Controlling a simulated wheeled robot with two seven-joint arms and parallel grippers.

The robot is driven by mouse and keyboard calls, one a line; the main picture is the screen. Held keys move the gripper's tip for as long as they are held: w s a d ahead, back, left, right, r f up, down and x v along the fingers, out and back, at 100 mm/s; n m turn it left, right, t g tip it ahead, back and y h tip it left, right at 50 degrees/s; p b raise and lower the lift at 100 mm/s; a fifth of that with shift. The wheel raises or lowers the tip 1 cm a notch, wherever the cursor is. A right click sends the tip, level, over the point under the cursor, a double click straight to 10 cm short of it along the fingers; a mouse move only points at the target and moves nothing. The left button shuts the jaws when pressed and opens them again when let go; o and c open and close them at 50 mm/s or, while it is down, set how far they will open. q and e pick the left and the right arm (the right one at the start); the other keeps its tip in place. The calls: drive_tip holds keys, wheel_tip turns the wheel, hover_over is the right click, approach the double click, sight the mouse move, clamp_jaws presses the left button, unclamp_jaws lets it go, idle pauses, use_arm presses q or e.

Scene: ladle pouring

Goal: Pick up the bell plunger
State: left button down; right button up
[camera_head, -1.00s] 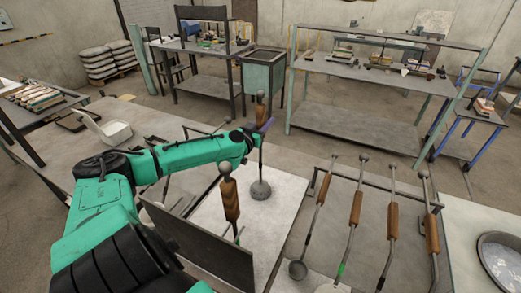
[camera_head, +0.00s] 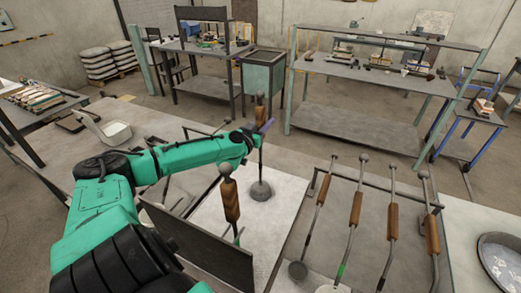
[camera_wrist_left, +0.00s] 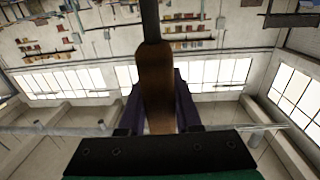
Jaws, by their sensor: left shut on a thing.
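The bell plunger has a brown wooden handle (camera_head: 260,112), a thin dark rod and a grey round bell (camera_head: 261,191) at its lower end. It is upright over the pale board (camera_head: 275,218); I cannot tell if the bell touches it. My left gripper (camera_head: 262,130) reaches in from the left and is shut around the handle. In the left wrist view the brown handle (camera_wrist_left: 156,85) stands between the dark jaws (camera_wrist_left: 155,112). My right gripper is out of view.
A second wooden-handled tool (camera_head: 231,200) stands nearer, beside a dark upright panel (camera_head: 200,245). Several long-handled ladles (camera_head: 355,208) lean on a rack to the right. A round metal pan (camera_head: 500,258) sits at far right. A white tray (camera_head: 115,132) is at left.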

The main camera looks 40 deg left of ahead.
use_arm(q)
drive_tip(key=shift+w+a+r, duration=0.15)
drive_tip(key=shift+r, duration=0.4)
wheel_tip(320, 180, up, 7)
drive_tip(key=shift+p, duration=0.55)
wheel_tip(320, 180, up, 12)
drive_tip(key=p, duration=0.2)
hover_over(261, 104)
drive_tip(key=x, duration=0.4)
drive_tip(key=shift+s+a, duration=0.2)
drive_tip(key=shift+s, duration=0.1)
